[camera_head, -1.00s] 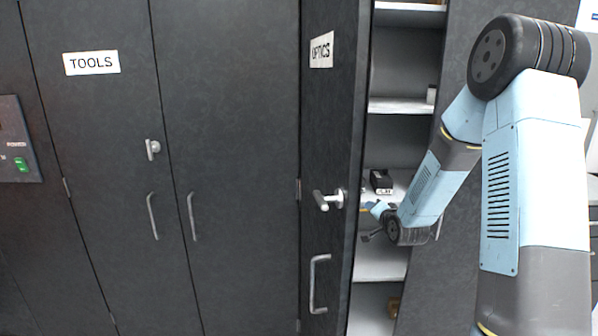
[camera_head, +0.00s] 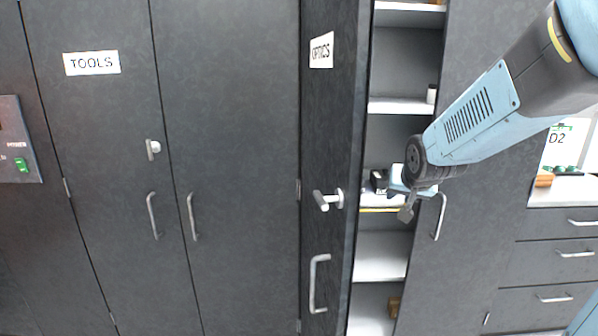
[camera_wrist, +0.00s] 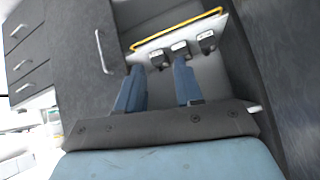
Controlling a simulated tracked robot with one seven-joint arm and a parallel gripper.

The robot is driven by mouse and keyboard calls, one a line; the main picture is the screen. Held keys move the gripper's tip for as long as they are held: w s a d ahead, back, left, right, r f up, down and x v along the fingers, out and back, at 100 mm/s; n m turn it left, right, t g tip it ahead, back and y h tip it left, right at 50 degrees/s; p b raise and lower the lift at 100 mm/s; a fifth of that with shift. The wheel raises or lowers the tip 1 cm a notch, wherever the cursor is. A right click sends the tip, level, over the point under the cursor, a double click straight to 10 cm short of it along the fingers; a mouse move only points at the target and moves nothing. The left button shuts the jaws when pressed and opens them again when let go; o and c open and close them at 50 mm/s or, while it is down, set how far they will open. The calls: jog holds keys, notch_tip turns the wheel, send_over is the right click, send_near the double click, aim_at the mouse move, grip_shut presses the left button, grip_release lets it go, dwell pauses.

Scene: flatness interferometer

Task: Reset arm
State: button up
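My gripper (camera_head: 407,207) is in front of the right edge of the open OPTICS cabinet, at the height of its middle shelf. In the wrist view its two blue fingers (camera_wrist: 157,80) stand apart with nothing between them, so it is open and empty. Beyond the fingertips, small dark blocks (camera_wrist: 180,50) sit on a light shelf beside a yellow strip (camera_wrist: 176,29). In the head view a dark block (camera_head: 379,180) on that shelf is partly hidden by my wrist.
The OPTICS door (camera_head: 329,150) stands open left of the shelves. The right cabinet panel with a handle (camera_head: 440,218) is close to my gripper. The TOOLS cabinet (camera_head: 100,140) is shut. Drawers (camera_head: 560,254) and a counter are at the right.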

jog(key=s+r+n+g, duration=0.1)
jog(key=s+r+g, duration=0.1)
jog(key=s, duration=0.9)
jog(key=s+r+n+g, duration=0.1)
jog(key=s+r+n, duration=0.1)
jog(key=s, duration=0.9)
jog(key=shift+s+a+g+y, duration=0.3)
jog(key=shift+s+a+g, duration=0.05)
jog(key=shift+a+g, duration=0.05)
jog(key=shift+s+d+r, duration=0.1)
jog(key=shift+s, duration=0.1)
